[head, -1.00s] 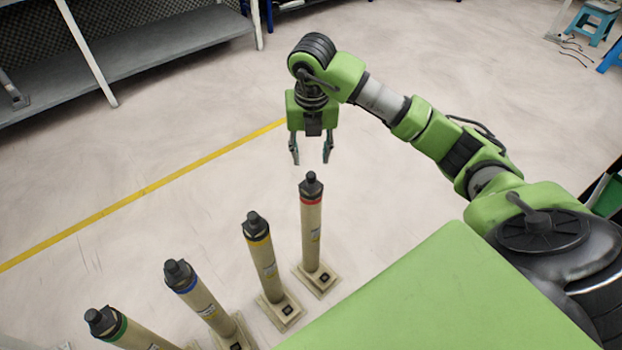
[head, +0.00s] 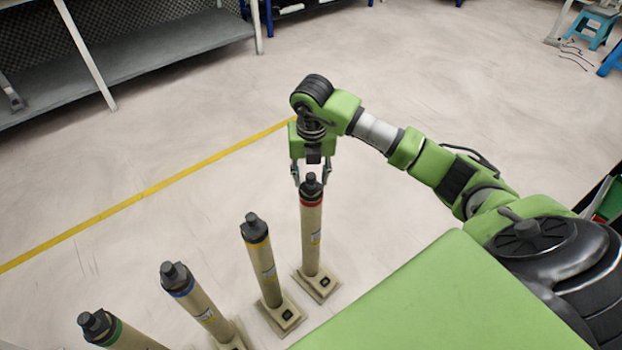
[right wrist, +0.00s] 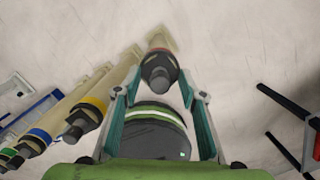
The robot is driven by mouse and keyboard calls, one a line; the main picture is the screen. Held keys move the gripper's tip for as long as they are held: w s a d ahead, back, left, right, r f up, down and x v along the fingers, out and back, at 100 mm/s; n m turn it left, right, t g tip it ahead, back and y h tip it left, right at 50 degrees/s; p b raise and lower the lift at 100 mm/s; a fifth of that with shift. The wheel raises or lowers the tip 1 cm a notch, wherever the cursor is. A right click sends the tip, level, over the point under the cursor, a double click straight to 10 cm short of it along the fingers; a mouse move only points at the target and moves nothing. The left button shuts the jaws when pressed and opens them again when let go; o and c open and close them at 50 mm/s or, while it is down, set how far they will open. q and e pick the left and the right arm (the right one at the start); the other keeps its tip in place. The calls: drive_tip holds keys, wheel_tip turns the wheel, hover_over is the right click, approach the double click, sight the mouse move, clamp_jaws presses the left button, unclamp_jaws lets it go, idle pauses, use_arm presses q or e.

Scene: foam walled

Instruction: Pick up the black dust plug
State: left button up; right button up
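Several tan posts stand in a row, each with a black plug on top and a coloured band. The black plug (head: 312,181) of the red-banded post (head: 312,235) is at the right end of the row. My right gripper (head: 311,184) is open and points down at this plug, one finger on each side in the head view. In the right wrist view, the plug (right wrist: 159,74) shows near the tips of the open fingers (right wrist: 159,78), with no clear contact. My left gripper is not in view.
Posts with yellow (head: 262,262), blue (head: 201,306) and green (head: 118,333) bands stand to the left. A grey shelf (head: 140,58) is at the back left. A yellow floor line (head: 145,193) crosses the open floor. Blue stools (head: 596,22) stand at the far right.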

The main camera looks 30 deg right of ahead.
drive_tip(key=c, duration=0.9)
